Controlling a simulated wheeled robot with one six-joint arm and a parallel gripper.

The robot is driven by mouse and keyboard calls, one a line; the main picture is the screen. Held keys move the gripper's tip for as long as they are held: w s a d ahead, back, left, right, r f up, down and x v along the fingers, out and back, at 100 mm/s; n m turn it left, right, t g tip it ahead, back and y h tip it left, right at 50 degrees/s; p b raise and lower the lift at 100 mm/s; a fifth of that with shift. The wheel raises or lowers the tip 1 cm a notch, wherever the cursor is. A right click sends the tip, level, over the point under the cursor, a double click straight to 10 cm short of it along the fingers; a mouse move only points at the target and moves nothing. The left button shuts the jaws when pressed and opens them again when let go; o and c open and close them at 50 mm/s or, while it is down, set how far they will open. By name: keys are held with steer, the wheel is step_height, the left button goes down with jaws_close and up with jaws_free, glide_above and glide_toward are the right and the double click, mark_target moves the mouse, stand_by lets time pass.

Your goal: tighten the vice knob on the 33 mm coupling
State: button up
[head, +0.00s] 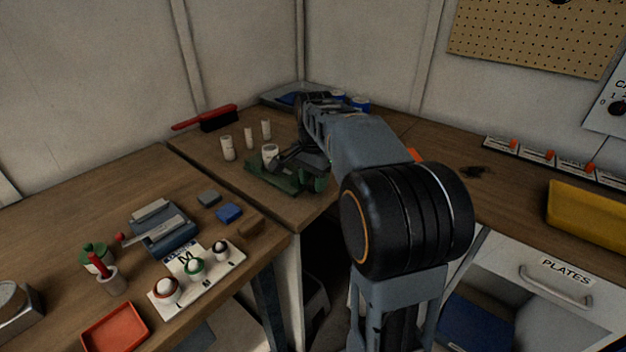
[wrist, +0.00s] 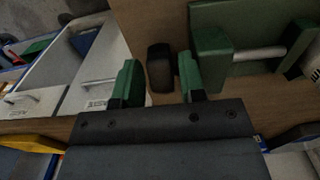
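The green vice (head: 268,181) sits on the far bench, with a white coupling (head: 270,151) standing at its back. In the wrist view the vice's green block (wrist: 212,52) is at the upper right, with a pale rod (wrist: 258,54) and part of the white coupling (wrist: 314,62) at the right edge. A dark knob (wrist: 160,72) lies left of the block, between the fingers of my gripper (wrist: 157,75). The green-padded fingers are open, with a gap visible on each side of the knob. In the head view my arm partly covers the vice area, and the fingertips are hard to make out.
Several white cylinders, one of them here (head: 227,148), stand behind the vice. A red brush (head: 205,117) lies at the back wall. A card with domed pieces (head: 225,262) and a red tray (head: 115,328) are on the near bench. A yellow bin (head: 585,207) is at right.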

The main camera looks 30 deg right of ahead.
steer(key=shift+c, duration=0.4)
steer(key=c, duration=0.6)
steer(key=shift+o, duration=0.2)
steer(key=r+y+p, duration=0.1)
steer(key=p, duration=0.3)
steer(key=shift+d+g, duration=0.2)
steer(key=shift+g, duration=0.2)
steer(key=y+p, duration=0.1)
steer(key=p, duration=0.3)
steer(key=shift+w+d+r+g+y, duration=0.1)
steer(key=shift+w+d+g+y, duration=0.05)
steer(key=shift+g+y, duration=0.2)
steer(key=y+p, duration=0.1)
steer(key=p, duration=0.1)
steer(key=g+y+p, duration=0.1)
steer(key=p, duration=0.1)
steer(key=y+p, duration=0.2)
steer(key=p, duration=0.1)
steer(key=shift+w+d+f+g, duration=0.2)
steer(key=shift+d+f+g, duration=0.05)
steer(key=shift+d, duration=0.15)
steer(key=y+p, duration=0.1)
steer(key=g+y+p, duration=0.1)
steer(key=shift+d+f+p, duration=0.15)
steer(key=shift+f+p, duration=0.15)
steer(key=shift+f, duration=0.1)
